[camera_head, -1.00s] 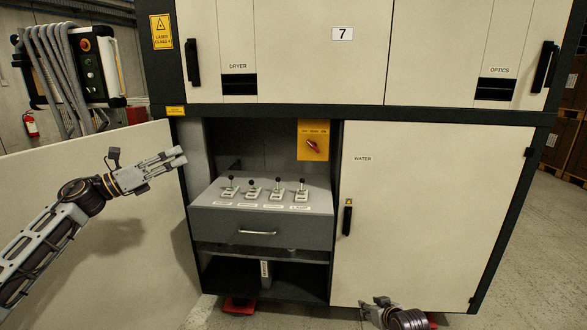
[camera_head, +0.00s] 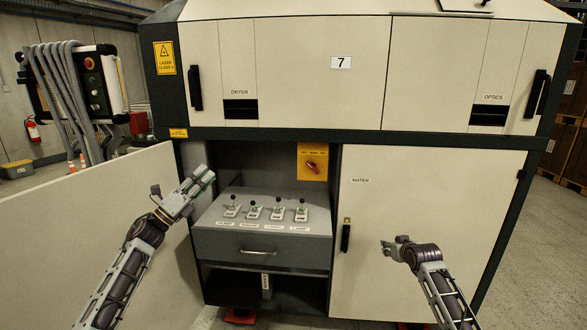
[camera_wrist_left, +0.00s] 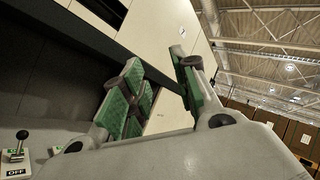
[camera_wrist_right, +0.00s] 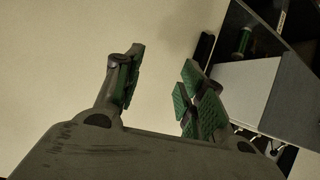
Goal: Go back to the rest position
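My left gripper (camera_head: 205,177) is in front of the open left bay of the cabinet, beside the row of levers (camera_head: 265,208). In the left wrist view its green-padded fingers (camera_wrist_left: 160,85) are apart with nothing between them. My right gripper (camera_head: 388,247) is in front of the closed WATER door (camera_head: 430,200), right of its black handle (camera_head: 346,236). In the right wrist view its fingers (camera_wrist_right: 160,85) are apart and empty. No object is held by either gripper.
The cabinet's open left door (camera_head: 70,230) stands behind my left arm. A grey drawer box (camera_head: 262,248) carries the levers, with a yellow panel with a red rotary switch (camera_head: 311,166) above. A control box with hoses (camera_head: 92,88) is at the far left. Open floor lies at right.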

